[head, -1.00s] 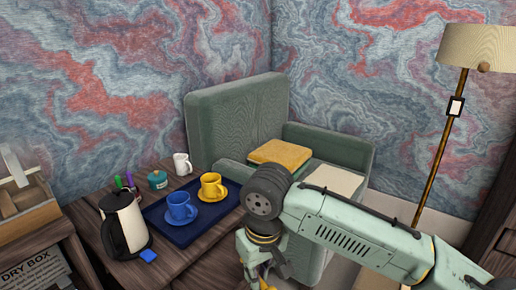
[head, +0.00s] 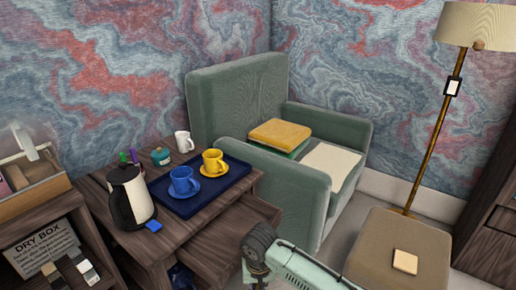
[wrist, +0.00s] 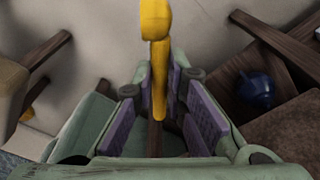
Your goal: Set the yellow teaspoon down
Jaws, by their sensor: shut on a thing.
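The yellow teaspoon (wrist: 158,85) is held between the purple-padded fingers of my gripper (wrist: 160,88) in the wrist view. Its wider end points to the top of that picture, and bare floor shows behind it. In the head view only my arm's lower part shows at the bottom edge, in front of the desk's open drawer; the fingertips and the spoon are out of that view. A yellow cup (head: 213,160) on a yellow saucer (head: 216,174) and a blue cup (head: 183,179) on a blue saucer (head: 176,196) stand on a navy tray (head: 215,202).
The wooden desk (head: 178,242) also holds a kettle (head: 129,196), a white mug (head: 184,141), a teal pot (head: 160,156) and a blue block (head: 154,226). An open drawer (head: 232,246) juts out. A green armchair (head: 315,195) and an ottoman (head: 385,245) stand to the right.

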